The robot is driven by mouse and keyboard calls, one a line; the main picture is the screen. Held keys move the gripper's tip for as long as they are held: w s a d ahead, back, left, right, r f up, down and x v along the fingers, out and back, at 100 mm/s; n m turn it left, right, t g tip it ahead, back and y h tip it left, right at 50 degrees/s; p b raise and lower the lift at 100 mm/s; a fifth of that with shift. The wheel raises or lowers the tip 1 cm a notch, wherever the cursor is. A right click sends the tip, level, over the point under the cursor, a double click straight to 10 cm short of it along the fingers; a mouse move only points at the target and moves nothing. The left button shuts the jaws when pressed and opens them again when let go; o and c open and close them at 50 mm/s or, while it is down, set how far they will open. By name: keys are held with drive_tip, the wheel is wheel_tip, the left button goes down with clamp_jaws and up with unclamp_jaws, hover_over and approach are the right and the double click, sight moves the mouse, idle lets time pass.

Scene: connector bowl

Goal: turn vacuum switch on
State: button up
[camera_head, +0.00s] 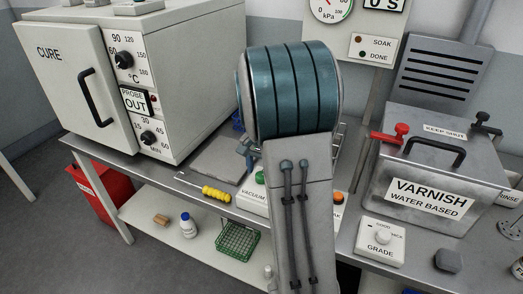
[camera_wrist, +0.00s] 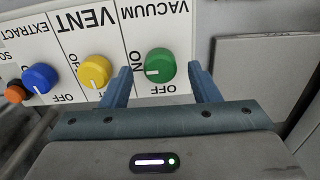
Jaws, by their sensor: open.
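The vacuum switch is a green round knob (camera_wrist: 160,66) on a white panel (camera_wrist: 150,35) lettered VACUUM, upside down in the wrist view. Its white mark points left, toward the ON lettering; OFF is printed below the knob. My gripper (camera_wrist: 160,70) is open, with one blue finger on each side of the knob. A gap shows between the knob and each finger; I cannot tell how far the tips are from the panel. In the head view the green knob (camera_head: 260,177) shows beside my arm, which hides much of the panel.
In the wrist view, a yellow VENT knob (camera_wrist: 94,71) and a blue EXTRACT knob (camera_wrist: 40,78) sit left, their marks toward OFF. In the head view, a screwdriver (camera_head: 215,193) lies left of the panel, the oven (camera_head: 130,80) stands left, and a varnish tank (camera_head: 430,190) right.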

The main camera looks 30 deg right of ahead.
wheel_tip(320, 180, up, 12)
drive_tip(key=shift+r+p, duration=0.2)
drive_tip(key=shift+p, duration=0.1)
drive_tip(key=shift+s, duration=0.1)
idle(0.3)
drive_tip(key=s+a+f+n+t+p, duration=0.1)
drive_tip(key=s+a+n, duration=0.4)
drive_tip(key=s+a, duration=0.2)
drive_tip(key=s+a+f+n+t, duration=0.1)
drive_tip(key=s+a+n, duration=0.4)
drive_tip(key=s, duration=0.6)
drive_tip(key=shift+s+a+f+t+p, duration=0.25)
drive_tip(key=shift+a+f+t+p, duration=0.2)
drive_tip(key=shift+a, duration=0.55)
